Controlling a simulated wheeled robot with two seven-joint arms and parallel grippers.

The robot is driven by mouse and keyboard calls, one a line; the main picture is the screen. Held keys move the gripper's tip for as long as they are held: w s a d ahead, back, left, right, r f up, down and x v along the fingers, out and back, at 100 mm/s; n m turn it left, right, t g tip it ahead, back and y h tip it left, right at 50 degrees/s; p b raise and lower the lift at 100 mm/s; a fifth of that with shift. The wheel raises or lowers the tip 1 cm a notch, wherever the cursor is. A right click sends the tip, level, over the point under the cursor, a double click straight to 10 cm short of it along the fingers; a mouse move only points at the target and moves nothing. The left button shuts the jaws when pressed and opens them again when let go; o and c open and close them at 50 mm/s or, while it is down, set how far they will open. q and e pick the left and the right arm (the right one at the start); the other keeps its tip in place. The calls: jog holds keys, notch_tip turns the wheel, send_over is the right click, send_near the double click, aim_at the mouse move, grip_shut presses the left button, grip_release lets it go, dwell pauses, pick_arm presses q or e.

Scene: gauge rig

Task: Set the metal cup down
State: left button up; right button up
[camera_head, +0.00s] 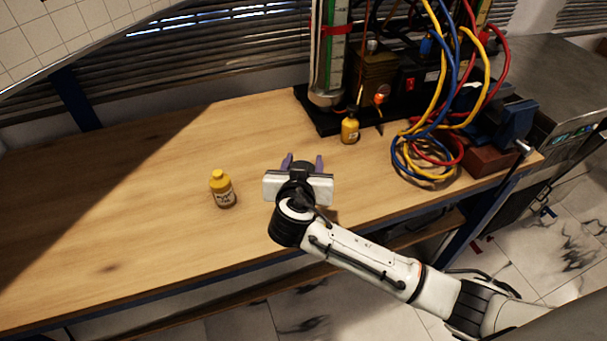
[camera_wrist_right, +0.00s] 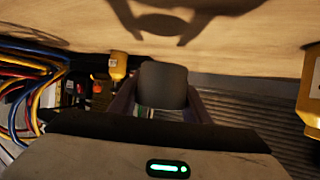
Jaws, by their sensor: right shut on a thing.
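My right gripper (camera_head: 304,162) is over the front middle of the wooden workbench (camera_head: 150,200). Its purple fingers are shut on the dark grey metal cup (camera_wrist_right: 163,84), which shows between them in the right wrist view (camera_wrist_right: 165,100). In the head view the cup is mostly hidden behind the gripper's white body. In the wrist view the shadow of gripper and cup lies on the wood, apart from the cup, so the cup looks held above the bench. My left gripper is not in view.
A yellow bottle (camera_head: 222,190) stands left of my right gripper. A smaller yellow bottle (camera_head: 350,130) stands behind it, by the black rig base (camera_head: 325,122). Coiled coloured hoses (camera_head: 430,160) and a blue vise (camera_head: 508,118) lie to the right. The left bench is clear.

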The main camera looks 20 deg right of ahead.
jog(key=s+d+r+n+y, duration=0.1)
jog(key=s+r, duration=0.1)
jog(key=r, duration=0.6)
jog(key=s+d+r+y, duration=0.1)
jog(key=r, duration=0.7)
jog(key=shift+s+d+n+t, duration=0.35)
jog(key=shift+s+n+t, duration=0.05)
jog(key=s+r+y, duration=0.1)
jog(key=r, duration=0.1)
jog(key=s+r+n+y, duration=0.1)
jog(key=s+r, duration=0.1)
jog(key=r, duration=0.1)
jog(key=s+r+n, duration=0.1)
jog(key=s+r, duration=0.1)
jog(key=shift+s+d+r+y, duration=0.2)
jog(key=shift+d+r+y, duration=0.1)
jog(key=shift+y, duration=0.1)
jog(key=shift+s+r+n, duration=0.3)
jog(key=shift+s+n, duration=0.1)
